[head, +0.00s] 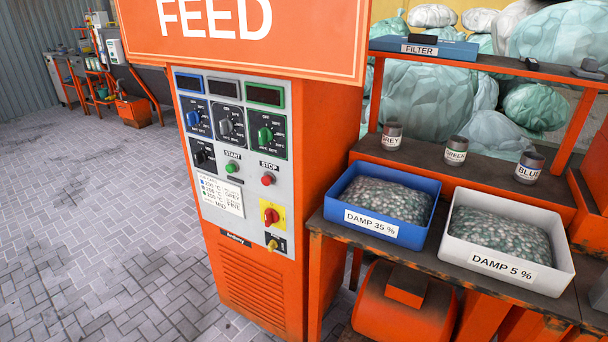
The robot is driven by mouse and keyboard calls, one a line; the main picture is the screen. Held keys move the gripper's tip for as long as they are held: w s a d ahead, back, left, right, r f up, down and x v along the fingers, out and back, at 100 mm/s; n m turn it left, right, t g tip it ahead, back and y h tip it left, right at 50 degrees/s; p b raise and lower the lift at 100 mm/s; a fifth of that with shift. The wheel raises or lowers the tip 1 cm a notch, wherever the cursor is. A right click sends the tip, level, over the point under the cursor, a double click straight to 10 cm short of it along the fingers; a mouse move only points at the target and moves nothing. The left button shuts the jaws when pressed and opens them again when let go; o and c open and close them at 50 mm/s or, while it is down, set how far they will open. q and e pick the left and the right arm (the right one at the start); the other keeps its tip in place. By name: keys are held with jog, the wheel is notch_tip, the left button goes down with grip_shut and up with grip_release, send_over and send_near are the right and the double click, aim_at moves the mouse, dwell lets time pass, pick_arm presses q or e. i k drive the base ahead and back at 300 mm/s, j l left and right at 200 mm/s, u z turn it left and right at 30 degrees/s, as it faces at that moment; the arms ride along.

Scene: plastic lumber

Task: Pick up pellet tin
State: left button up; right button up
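Three small grey cylindrical tins with white labels stand upright on the dark shelf behind the trays in the head view. The GREY tin (392,136) is on the left, the GREEN tin (456,151) in the middle and the BLUE tin (529,168) on the right. They stand apart from each other. I cannot tell from here what is inside them. Neither of my grippers shows in this view.
A blue tray (432,224) labelled DAMP and a white tray (567,284) labelled DAMP 5 % hold pellets in front of the tins. An orange FEED control cabinet (325,170) stands left. A FILTER box (455,49) lies on the rack above. The paved floor (90,230) is clear.

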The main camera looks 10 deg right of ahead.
aim_at(393, 132)
jog(key=i+z, duration=0.1)
jog(key=z, duration=0.4)
jog(key=i+z, duration=0.15)
jog(key=z, duration=0.35)
jog(key=j+z, duration=0.15)
jog(key=z, duration=0.35)
jog(key=i, duration=0.05)
